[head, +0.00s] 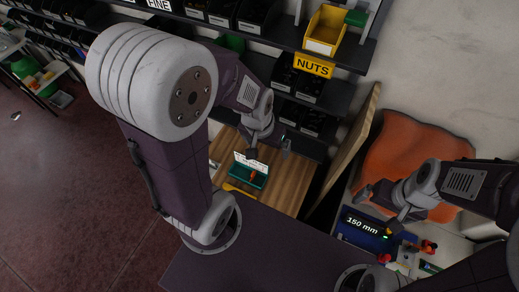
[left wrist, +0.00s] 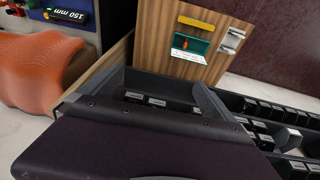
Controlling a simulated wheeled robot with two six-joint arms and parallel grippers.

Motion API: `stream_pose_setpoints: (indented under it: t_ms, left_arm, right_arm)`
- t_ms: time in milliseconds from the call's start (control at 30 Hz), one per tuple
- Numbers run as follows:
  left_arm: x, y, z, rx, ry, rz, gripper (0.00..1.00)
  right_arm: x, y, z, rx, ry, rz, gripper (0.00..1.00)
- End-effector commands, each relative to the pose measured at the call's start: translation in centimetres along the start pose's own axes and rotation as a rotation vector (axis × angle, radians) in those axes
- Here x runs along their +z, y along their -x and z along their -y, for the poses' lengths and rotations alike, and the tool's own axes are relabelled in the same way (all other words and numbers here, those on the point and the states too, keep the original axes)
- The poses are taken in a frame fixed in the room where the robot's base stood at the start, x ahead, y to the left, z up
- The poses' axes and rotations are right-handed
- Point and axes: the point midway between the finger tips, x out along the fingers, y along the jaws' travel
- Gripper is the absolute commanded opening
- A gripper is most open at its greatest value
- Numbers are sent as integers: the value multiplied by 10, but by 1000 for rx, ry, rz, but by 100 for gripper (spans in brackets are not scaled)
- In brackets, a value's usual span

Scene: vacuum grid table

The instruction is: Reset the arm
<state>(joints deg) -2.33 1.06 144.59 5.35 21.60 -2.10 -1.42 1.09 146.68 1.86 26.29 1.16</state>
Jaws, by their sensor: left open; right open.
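My left gripper (head: 268,151) is open and empty in the head view. It is held up in front of the shelves, and in the picture it overlaps the far part of the wooden table (head: 293,190). My right gripper (head: 380,208) is open at the right, with nothing seen between its fingers. In the picture it lies over the blue box marked 150 mm (head: 365,232); I cannot tell whether they touch. The left wrist view shows the wooden table (left wrist: 196,68) upside down.
A green tray (head: 243,180) with an orange item and a white card lies on the wooden table. Shelves with black bins and a yellow bin (head: 324,30) stand behind. An orange rounded object (head: 400,150) is at the right. Open floor (head: 60,190) is at the left.

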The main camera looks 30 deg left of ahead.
Motion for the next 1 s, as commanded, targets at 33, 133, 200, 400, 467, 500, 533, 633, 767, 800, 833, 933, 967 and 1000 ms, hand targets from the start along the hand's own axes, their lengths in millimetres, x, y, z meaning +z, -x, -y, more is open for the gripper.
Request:
stream_pose_setpoints:
  t_ms: [33,133,200,400,467,500,533,633,767,800,833,933,967,1000]
  left_arm:
    - [19,-2,5,-14,10,59,100]
    - [38,-2,11,-29,19,121,100]
    - [39,-2,11,-31,19,125,100]
    - [39,-7,11,-29,18,122,100]
    - [41,-17,11,-29,18,121,100]
    - [43,-28,12,-29,18,121,100]
    - [45,-38,12,-29,18,121,100]
    - [54,-79,14,-29,18,120,100]
    - [67,-133,16,-29,18,120,100]
    - [69,-143,17,-29,18,120,100]
    - [70,-147,17,-29,18,120,100]
    - [69,-144,17,-29,18,119,100]
    - [68,-141,17,-29,18,119,100]
    - [68,-139,17,-29,18,119,100]
  right_arm:
    - [0,0,0,0,0,0,100]
    - [0,0,0,0,0,0,100]
    - [0,0,0,0,0,0,100]
    - [0,-4,0,0,0,0,100]
    - [1,-15,0,0,0,0,100]
    - [3,-26,0,0,0,0,100]
    - [4,-36,-1,0,0,0,100]
    - [8,-78,-2,0,0,0,100]
    - [14,-133,-3,0,0,1,100]
    - [15,-143,-3,0,0,1,100]
    - [16,-147,-3,0,0,1,100]
    - [15,-144,-3,0,0,0,100]
    - [15,-142,-3,0,0,0,100]
    - [14,-140,-3,0,0,0,100]
